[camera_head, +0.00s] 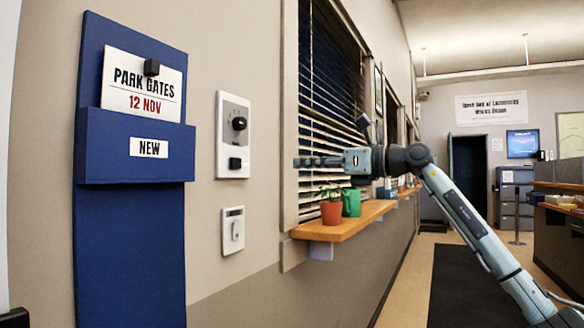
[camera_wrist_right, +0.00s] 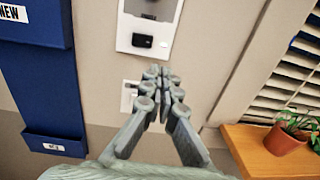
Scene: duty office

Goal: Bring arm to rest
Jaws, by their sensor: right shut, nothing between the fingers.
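My right arm (camera_head: 470,220) reaches in from the lower right in the head view. Its right gripper (camera_head: 300,162) points left, in front of the window blinds and above the wooden sill. In the right wrist view the right gripper (camera_wrist_right: 163,82) has its fingers together with nothing between them. Behind the fingertips are the wall panel (camera_wrist_right: 148,22) and a small white switch, partly hidden by the fingers. My left gripper does not show in either view.
A blue wall holder (camera_head: 130,230) with a PARK GATES card (camera_head: 140,85) is at left. A control panel (camera_head: 233,135) and switch (camera_head: 233,230) are on the wall. The sill (camera_head: 345,225) bears a potted plant (camera_head: 331,211) and green pot (camera_head: 351,203). A dark mat (camera_head: 465,285) lies on the floor.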

